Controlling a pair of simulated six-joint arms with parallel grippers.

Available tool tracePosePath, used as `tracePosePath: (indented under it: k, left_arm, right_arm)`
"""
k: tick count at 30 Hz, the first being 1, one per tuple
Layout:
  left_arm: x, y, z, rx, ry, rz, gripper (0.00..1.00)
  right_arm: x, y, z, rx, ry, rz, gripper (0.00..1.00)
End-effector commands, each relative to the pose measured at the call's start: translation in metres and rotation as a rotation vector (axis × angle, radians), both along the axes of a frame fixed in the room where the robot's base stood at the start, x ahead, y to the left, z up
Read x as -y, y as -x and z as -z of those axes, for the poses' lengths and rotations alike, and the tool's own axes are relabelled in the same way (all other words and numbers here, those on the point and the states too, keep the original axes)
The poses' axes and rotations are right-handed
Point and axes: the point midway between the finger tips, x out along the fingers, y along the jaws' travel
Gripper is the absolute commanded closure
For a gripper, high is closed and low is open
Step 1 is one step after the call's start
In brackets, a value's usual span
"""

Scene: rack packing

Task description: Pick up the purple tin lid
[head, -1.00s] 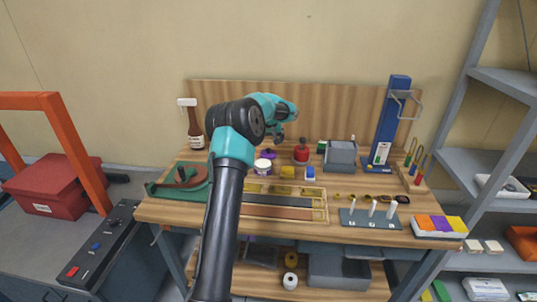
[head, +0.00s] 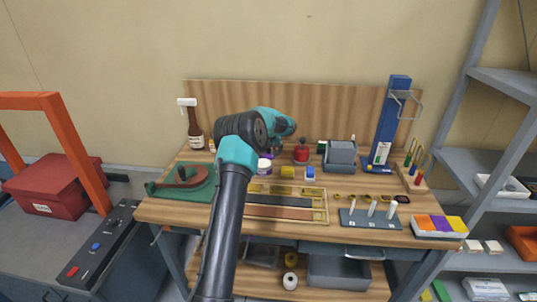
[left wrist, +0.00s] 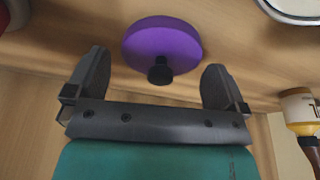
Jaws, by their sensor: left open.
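The purple tin lid (left wrist: 160,40) is a round purple disc with a black knob, seen in the left wrist view on the wooden bench. My left gripper (left wrist: 156,78) is open, its two dark fingers on either side of the knob in the picture. The fingers do not visibly touch the lid, and nothing is held. In the head view my left gripper (head: 274,149) is over the back middle of the bench, and it and my arm largely hide the lid. My right gripper is not in view.
A red tin (head: 301,153) stands to the right of my gripper, and a white tub (head: 264,166) is in front. A brown spray bottle (head: 195,130) stands at the back left. A grey box (head: 341,156) and a blue stand (head: 385,130) are farther right.

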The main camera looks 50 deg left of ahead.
Motion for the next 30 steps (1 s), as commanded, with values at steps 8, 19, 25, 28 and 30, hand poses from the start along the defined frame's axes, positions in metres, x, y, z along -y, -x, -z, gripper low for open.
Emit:
tracePosePath:
  k: [8,19,25,28,30]
  left_arm:
    - [-0.0013,-0.0008,0.0034,0.001,-0.002,0.0,0.0]
    - [-0.0011,-0.0007,0.0033,0.001,-0.001,0.0,0.11]
    - [-0.0011,-0.0007,0.0033,0.001,-0.001,0.0,0.3]
    - [-0.0011,-0.0007,0.0033,0.001,-0.001,0.0,0.39]
    - [-0.0011,-0.0007,0.0033,0.001,-0.001,0.0,0.41]
  right_arm:
    - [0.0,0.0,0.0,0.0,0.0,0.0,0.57]
    - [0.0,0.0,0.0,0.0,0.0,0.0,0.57]
    - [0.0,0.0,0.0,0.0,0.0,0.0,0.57]
    - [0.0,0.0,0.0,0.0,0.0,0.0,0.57]
    - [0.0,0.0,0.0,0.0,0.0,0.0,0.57]
